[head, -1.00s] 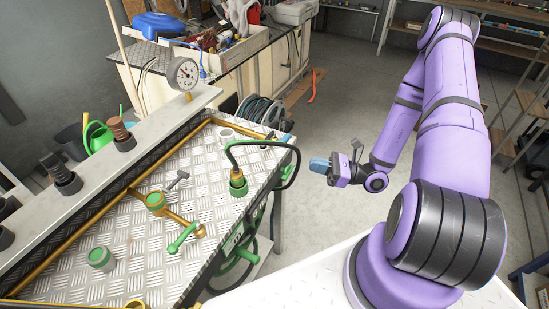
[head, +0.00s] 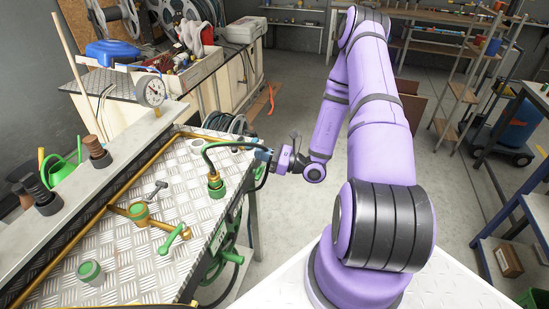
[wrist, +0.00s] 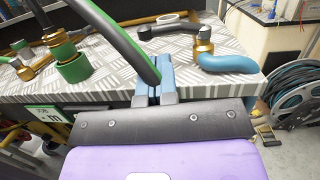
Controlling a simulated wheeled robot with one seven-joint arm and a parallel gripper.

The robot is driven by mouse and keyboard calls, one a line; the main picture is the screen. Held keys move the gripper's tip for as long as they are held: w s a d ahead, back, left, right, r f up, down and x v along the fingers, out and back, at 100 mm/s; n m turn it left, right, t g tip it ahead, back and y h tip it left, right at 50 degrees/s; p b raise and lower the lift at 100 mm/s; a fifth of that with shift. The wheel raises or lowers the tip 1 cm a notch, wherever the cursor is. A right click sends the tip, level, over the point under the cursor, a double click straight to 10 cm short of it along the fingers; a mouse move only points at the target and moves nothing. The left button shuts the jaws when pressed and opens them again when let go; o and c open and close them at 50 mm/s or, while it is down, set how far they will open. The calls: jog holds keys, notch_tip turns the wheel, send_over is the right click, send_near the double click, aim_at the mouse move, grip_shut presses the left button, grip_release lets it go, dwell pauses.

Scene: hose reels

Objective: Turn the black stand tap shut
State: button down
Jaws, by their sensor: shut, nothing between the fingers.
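In the wrist view a tap with a dark lever (wrist: 164,32), a brass body (wrist: 204,43) and a blue curved spout (wrist: 230,63) stands near the tabletop's edge. The lever points left from the body. In the head view this tap is hard to make out behind the hose and my gripper. My gripper (head: 264,154) is at the right edge of the metal-topped table (head: 205,225). Its blue fingers (wrist: 156,82) are shut and empty, a short way before the tap and apart from it. A black hose (wrist: 122,40) crosses close over the fingertips.
The hose arches from a green fitting (head: 216,187) over the table edge. A green lever tap (head: 174,238) and a grey T-handle (head: 155,189) stand farther left. A pressure gauge (head: 152,92) is at the back. Hose reels (wrist: 292,102) lie on the floor beyond.

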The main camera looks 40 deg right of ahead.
aim_at(238, 143)
jog(key=shift+x, duration=2.7)
jog(key=shift+w+a+r, duration=0.2)
jog(key=shift+w+a, duration=0.25)
jog(key=shift+a, duration=0.05)
